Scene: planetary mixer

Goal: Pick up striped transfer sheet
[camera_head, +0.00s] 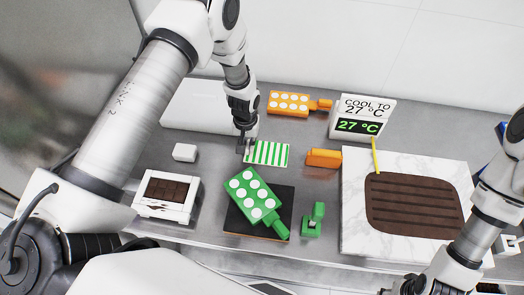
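The striped transfer sheet (269,153), white with green stripes, lies on the grey table near the middle of the head view. My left gripper (243,150) points down at the sheet's left edge. Its fingers are small and dark here, and I cannot tell whether they touch or grip the sheet. My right arm comes in at the lower right. My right gripper (392,290) is only partly in view at the bottom edge, and its fingers cannot be made out.
A green paddle (254,195) lies on a dark mat just below the sheet. An orange block (323,158) is to its right, and an orange paddle (291,102) behind. A marble board (353,235) with spread chocolate fills the right. A display (361,118) stands at the back.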

